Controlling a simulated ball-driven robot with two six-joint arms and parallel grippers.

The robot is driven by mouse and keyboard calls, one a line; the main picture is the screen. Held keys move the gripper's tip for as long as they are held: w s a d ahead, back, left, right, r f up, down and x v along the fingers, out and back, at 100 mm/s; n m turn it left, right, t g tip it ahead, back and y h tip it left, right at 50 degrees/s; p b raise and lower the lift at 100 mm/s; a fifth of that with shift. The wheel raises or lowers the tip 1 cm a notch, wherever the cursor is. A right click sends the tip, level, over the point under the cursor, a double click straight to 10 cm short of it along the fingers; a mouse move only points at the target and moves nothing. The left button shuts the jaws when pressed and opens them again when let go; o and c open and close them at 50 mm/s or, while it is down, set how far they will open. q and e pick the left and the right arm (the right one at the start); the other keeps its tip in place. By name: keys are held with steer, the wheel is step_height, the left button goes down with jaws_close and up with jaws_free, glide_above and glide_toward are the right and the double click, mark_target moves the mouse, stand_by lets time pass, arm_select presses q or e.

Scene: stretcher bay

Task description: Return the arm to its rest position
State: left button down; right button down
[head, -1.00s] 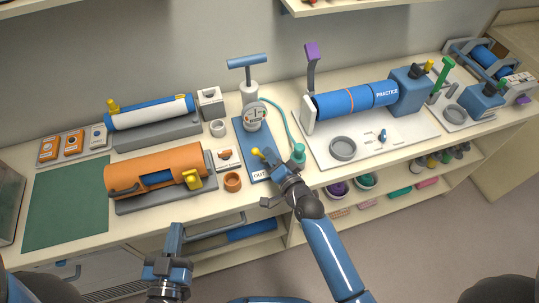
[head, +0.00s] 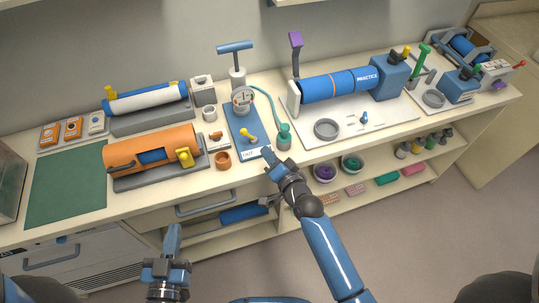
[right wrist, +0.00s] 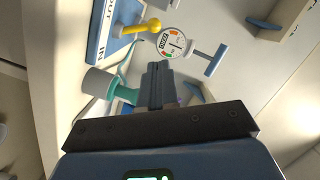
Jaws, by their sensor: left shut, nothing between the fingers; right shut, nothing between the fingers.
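My right gripper (head: 268,155) is shut and empty at the counter's front edge, beside the front end of the blue pump board (head: 241,122). In the right wrist view its fingers (right wrist: 157,80) are together, with nothing between them. The lever's yellow knob (head: 252,140) stands on the board, apart from the gripper; it also shows in the right wrist view (right wrist: 154,25). A dial gauge (head: 243,97) sits behind the lever. My left gripper (head: 173,238) is shut and empty in front of the counter, over the drawers.
An orange cup (head: 222,160) and an orange cylinder (head: 150,147) are to the left. A white board (head: 385,125) lies right. Open shelves (head: 345,202) are under the counter; the floor in front is clear.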

steer(key=s+d+r+n+t+h+b, duration=0.1)
steer(key=s+d+r+n+t+h, duration=0.3)
steer(key=s+d, duration=0.45)
steer(key=s+d+f+n+h+b, duration=0.1)
steer(key=s+d+f+h+b, duration=0.1)
steer(key=s+d, duration=0.4)
steer(key=s+d+f+n+h+b, duration=0.1)
steer(key=s+d+f+h+b, duration=0.1)
steer(key=s+d, duration=0.5)
steer(key=s, duration=0.4)
steer(key=shift+s+g, duration=0.25)
steer(key=shift+g, duration=0.15)
